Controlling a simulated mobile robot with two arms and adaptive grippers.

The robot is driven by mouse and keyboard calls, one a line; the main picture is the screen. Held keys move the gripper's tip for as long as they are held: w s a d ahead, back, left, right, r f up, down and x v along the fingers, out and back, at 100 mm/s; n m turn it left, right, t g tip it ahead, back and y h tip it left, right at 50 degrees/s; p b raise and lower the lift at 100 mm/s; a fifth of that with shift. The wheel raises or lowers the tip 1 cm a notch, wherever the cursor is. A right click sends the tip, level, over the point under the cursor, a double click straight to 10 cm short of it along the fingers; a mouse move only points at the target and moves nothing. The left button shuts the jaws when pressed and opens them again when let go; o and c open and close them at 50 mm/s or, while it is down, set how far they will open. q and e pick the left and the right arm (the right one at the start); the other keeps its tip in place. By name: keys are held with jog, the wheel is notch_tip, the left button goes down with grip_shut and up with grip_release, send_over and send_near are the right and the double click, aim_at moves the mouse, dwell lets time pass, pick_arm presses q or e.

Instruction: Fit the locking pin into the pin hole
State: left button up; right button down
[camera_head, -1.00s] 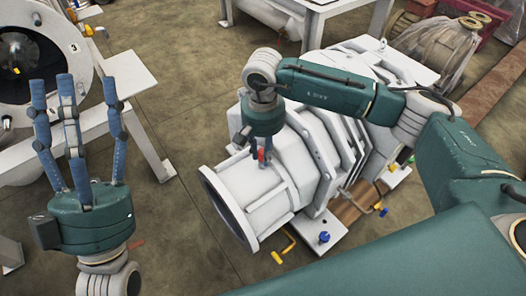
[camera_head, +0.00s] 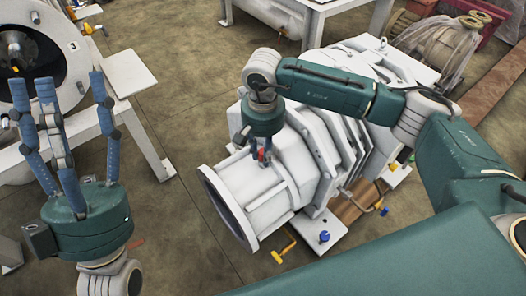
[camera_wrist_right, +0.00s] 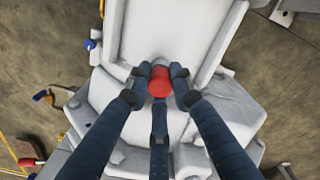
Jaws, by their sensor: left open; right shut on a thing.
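The locking pin has a red end, seen in the head view (camera_head: 262,154) and in the right wrist view (camera_wrist_right: 159,84). My right gripper (camera_head: 259,157) is shut on it at the top of the white vacuum pump housing (camera_head: 268,195). In the right wrist view the blue fingers (camera_wrist_right: 159,98) close around the red end, against the white casting. The pin hole is hidden by the fingers and pin, so I cannot tell how far the pin sits in it. My left gripper (camera_head: 62,95) is open and empty, fingers up, at the left.
A white machine with a round dark opening (camera_head: 28,65) stands at the upper left, with a white plate (camera_head: 125,72) beside it. Yellow (camera_head: 283,250) and blue (camera_head: 324,237) fittings stick out near the pump's base. Bare floor (camera_head: 185,110) lies between the machines.

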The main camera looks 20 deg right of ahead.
jog(key=c, duration=1.4)
grip_release()
jog(key=shift+f, duration=0.1)
jog(key=shift+c, duration=0.2)
notch_tip(320, 180, up, 12)
